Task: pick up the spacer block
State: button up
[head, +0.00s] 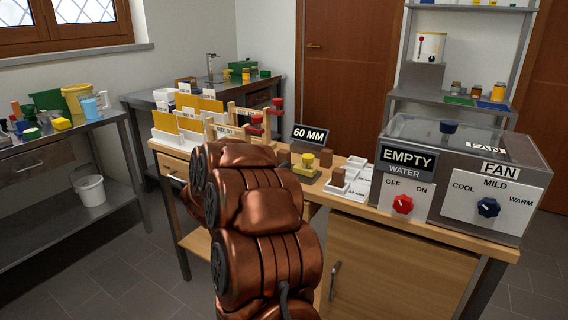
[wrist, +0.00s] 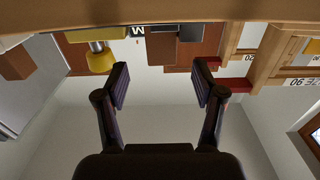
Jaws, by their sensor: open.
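A brown block (wrist: 160,48) stands on the bench in the wrist view, which is upside down. It lies beyond the gap between my fingertips, apart from them. It seems to be the block partly visible beside my arm in the head view (head: 283,157). Other brown blocks (head: 338,177) stand farther right on the bench; one also shows in the wrist view (wrist: 15,65). No label tells which is the spacer block. My gripper (wrist: 160,80) is open and empty; my arm hides it in the head view.
A yellow piece with a cylinder (head: 305,166) stands close to the right of the nearer block. Wooden frames with red clamps (wrist: 270,55) are on its other side. A "60 MM" sign (head: 309,137) is behind. White trays (head: 358,180) and a steel tank (head: 455,165) are right.

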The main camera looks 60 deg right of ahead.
aim_at(282, 154)
jog(key=d, duration=0.2)
jog(key=d+r, duration=0.1)
jog(key=d, duration=0.2)
jog(key=shift+w+d, duration=0.15)
jog(key=shift+d, duration=0.2)
jog(key=shift+w+d, duration=0.1)
jog(key=shift+d, duration=0.55)
jog(key=c, duration=1.2)
jog(key=shift+r, duration=0.15)
jog(key=shift+c, duration=0.2)
